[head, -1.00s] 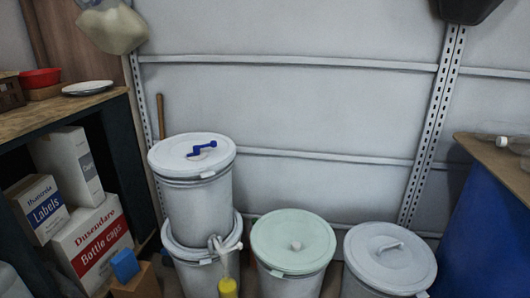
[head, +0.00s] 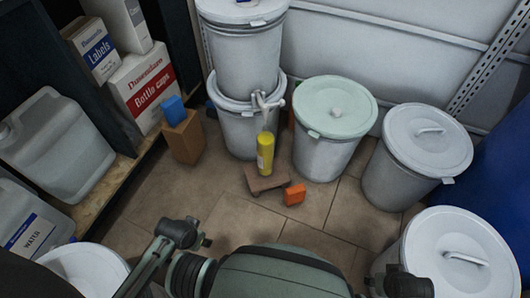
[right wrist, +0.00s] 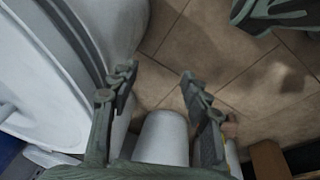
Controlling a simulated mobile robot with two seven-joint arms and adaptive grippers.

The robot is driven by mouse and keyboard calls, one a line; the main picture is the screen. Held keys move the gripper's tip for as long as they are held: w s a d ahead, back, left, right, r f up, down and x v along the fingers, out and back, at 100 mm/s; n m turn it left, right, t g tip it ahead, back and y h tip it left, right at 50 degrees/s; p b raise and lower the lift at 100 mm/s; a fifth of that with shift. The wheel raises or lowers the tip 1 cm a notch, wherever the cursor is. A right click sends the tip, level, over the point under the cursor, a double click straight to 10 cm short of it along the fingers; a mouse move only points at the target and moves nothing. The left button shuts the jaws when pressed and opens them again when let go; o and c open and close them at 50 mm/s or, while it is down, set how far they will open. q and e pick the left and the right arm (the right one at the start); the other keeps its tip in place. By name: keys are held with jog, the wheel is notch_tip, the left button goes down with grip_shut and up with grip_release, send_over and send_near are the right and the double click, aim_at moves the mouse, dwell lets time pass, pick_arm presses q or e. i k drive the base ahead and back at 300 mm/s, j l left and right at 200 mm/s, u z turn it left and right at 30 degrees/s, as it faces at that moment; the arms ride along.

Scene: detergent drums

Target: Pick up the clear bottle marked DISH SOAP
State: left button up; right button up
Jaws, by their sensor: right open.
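I do not see a bottle with a readable DISH SOAP label. A clear jug (head: 62,145) stands at the left, with no readable label. A second clear jug (head: 30,225) below it is marked WATER. My right gripper (right wrist: 157,88) shows in the right wrist view with its two fingers apart. Nothing is held between them. A pale cylinder (right wrist: 163,138) shows between and below the fingers; I cannot tell what it is or how near.
Two stacked white drums (head: 240,55), a mint-lidded drum (head: 322,150) and white drums (head: 415,180) line the wall. An orange block (head: 294,194) and a brown box (head: 182,137) are near. Bare floor (head: 225,215) lies between.

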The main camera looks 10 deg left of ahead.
aim_at(266, 138)
jog(key=i+l+u, duration=0.25)
jog(key=u, duration=0.2)
jog(key=i+l+u, duration=0.2)
jog(key=l+u, duration=0.2)
jog(key=l, duration=0.1)
